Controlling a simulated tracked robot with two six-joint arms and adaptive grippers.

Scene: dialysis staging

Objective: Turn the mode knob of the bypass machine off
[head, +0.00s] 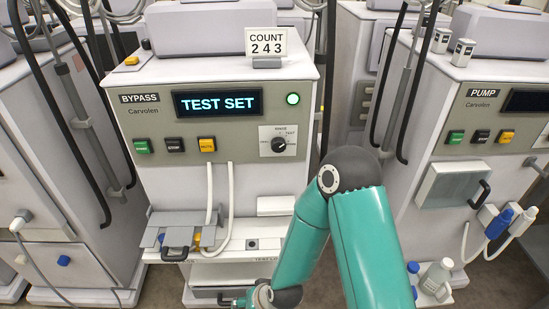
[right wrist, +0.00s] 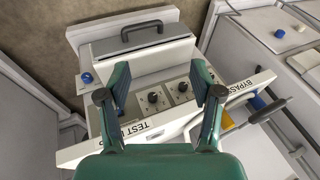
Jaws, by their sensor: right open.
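The bypass machine (head: 222,118) stands at the centre of the head view, with a BYPASS label and a display (head: 218,102) reading TEST SET. Its mode knob (head: 278,145) is a black dial on a white plate on the right of the front panel. The plate's small marks and the knob's exact setting are too small to read. My right arm bends down in front of the machine, its elbow to the right of and below the knob. My right gripper (right wrist: 160,75) is open and empty, above a lower panel in the right wrist view. My left gripper is out of view.
A lit green lamp (head: 293,99) and several coloured buttons share the front panel. The wrist view shows small black knobs (right wrist: 153,98) on the lower panel. The pump machine (head: 483,130) stands right.

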